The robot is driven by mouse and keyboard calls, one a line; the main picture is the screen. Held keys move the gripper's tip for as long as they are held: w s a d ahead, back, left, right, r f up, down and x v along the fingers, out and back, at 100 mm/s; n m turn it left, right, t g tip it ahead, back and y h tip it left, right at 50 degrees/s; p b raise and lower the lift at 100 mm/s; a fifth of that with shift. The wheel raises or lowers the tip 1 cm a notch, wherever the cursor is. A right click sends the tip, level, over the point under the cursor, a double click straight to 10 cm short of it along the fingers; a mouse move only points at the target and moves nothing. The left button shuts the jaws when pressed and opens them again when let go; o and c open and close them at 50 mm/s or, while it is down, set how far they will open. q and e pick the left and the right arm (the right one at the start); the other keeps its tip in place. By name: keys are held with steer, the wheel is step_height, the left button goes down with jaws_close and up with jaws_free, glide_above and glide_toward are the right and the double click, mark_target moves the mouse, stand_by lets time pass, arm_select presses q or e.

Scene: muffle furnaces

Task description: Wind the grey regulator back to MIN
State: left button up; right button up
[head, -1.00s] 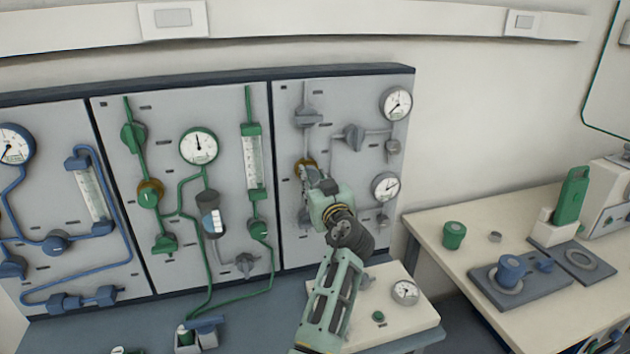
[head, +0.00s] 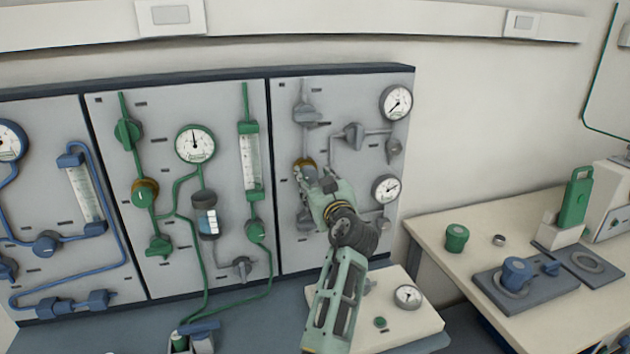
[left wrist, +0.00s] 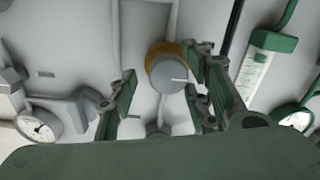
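The grey regulator, a round grey knob with a brass collar (left wrist: 172,80), sits on the right grey panel in the left wrist view. A pale line shows on its face. In the head view only its brass edge (head: 301,163) shows above my left gripper (head: 312,182), which hides most of it. The right finger is close to the collar; a gap shows at the left one. I cannot make out any MIN mark. My right gripper is not in view.
The grey panel (head: 345,235) also carries an upper gauge (head: 396,103), a lower gauge (head: 385,188) and several grey valves. The green-piped panel (head: 180,105) is to the left. A white box with a dial (head: 407,297) stands below; a bench (head: 450,275) is at right.

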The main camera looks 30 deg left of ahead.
arm_select(q)
steer(key=shift+s+a, duration=0.1)
steer(key=shift+r, duration=0.6)
step_height(320, 180, up, 9)
